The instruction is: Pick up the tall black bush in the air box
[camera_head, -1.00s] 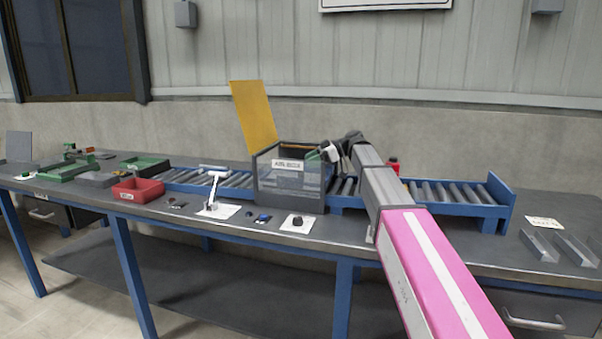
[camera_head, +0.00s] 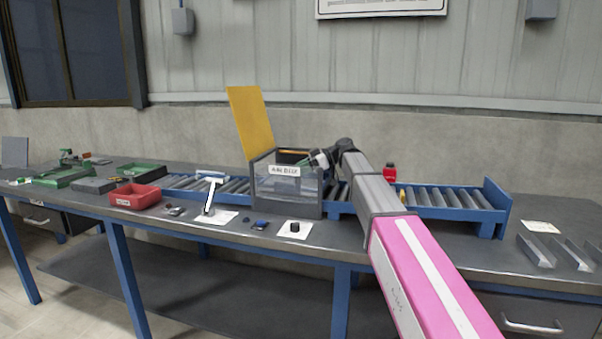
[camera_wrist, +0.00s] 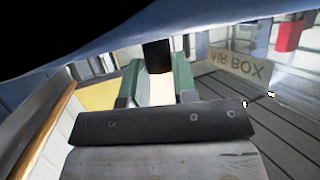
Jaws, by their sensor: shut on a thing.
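The air box (camera_head: 287,197) stands on the bench with clear walls, a grey frame and a label on its front. Its yellow lid (camera_head: 251,122) is raised. My gripper (camera_head: 317,159) is at the box's upper right edge, angled toward the opening. In the wrist view, my gripper (camera_wrist: 157,75) has green fingers shut on a dark upright piece, the tall black bush (camera_wrist: 157,55). The bush's far end is cut off by a dark and bluish shape above. The box label shows beyond, to the right. The bush cannot be made out in the head view.
A roller conveyor (camera_head: 448,197) runs behind and beside the box, with a red bottle (camera_head: 390,173) behind my arm. In front lie a black round part on a white card (camera_head: 303,234) and small parts. A red bin (camera_head: 135,196) stands left. Metal channels (camera_head: 560,252) lie right.

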